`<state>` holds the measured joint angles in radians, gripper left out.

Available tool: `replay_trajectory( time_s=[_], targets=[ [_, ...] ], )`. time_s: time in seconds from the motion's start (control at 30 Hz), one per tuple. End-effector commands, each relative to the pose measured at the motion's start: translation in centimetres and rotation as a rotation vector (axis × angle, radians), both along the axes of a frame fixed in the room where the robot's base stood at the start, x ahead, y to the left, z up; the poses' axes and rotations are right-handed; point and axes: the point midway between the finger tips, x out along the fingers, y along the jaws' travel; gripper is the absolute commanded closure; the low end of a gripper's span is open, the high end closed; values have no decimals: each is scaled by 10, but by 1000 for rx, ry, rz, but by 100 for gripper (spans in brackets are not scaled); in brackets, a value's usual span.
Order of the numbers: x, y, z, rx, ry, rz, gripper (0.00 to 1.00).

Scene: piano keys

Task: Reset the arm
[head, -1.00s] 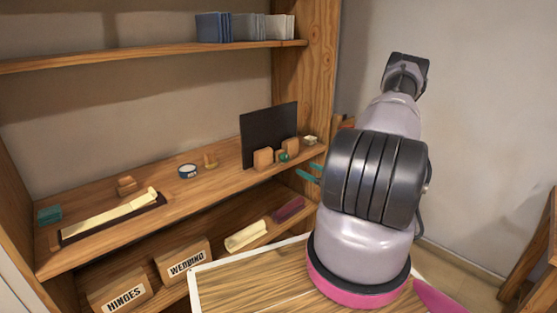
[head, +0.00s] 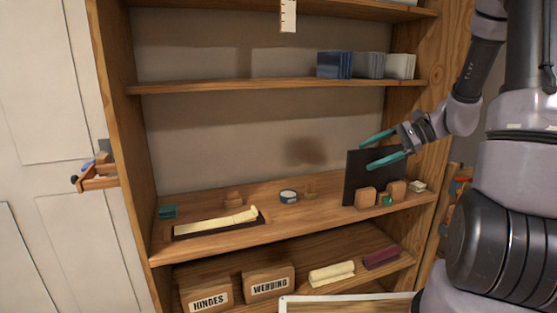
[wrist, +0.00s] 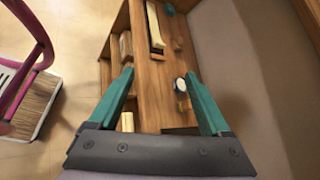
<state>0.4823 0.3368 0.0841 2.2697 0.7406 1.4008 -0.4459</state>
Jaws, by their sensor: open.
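My gripper (head: 364,156) is open and empty, its teal fingers pointing left in front of the black panel (head: 355,165) at the right of the shelf unit. In the wrist view the two fingers (wrist: 159,73) are spread apart with nothing between them. My arm comes in from the right side of the head view. The cream key strip (head: 215,222) lies in a dark tray (head: 262,217) on the middle shelf, left of and below my gripper. The strip also shows at the top of the wrist view (wrist: 154,25).
The middle shelf (head: 300,215) holds a tape roll (head: 288,196), a teal box (head: 167,211) and small wooden blocks (head: 365,196). Boxes marked HINGES (head: 206,295) and WEDDING (head: 268,282) stand below. Blue and grey books (head: 334,65) are above. Air left of my gripper is clear.

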Motion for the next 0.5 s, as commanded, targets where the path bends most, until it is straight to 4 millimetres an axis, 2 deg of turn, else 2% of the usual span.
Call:
replay_trajectory(
  time_s=[0.03, 0.2, 0.5],
  targets=[
    [-12, 10, 15, -70, -32, 53, 18],
    [-54, 27, 48, -308, -133, 199, 18],
    [-121, 31, 103, -715, -388, 356, 18]
  ],
)
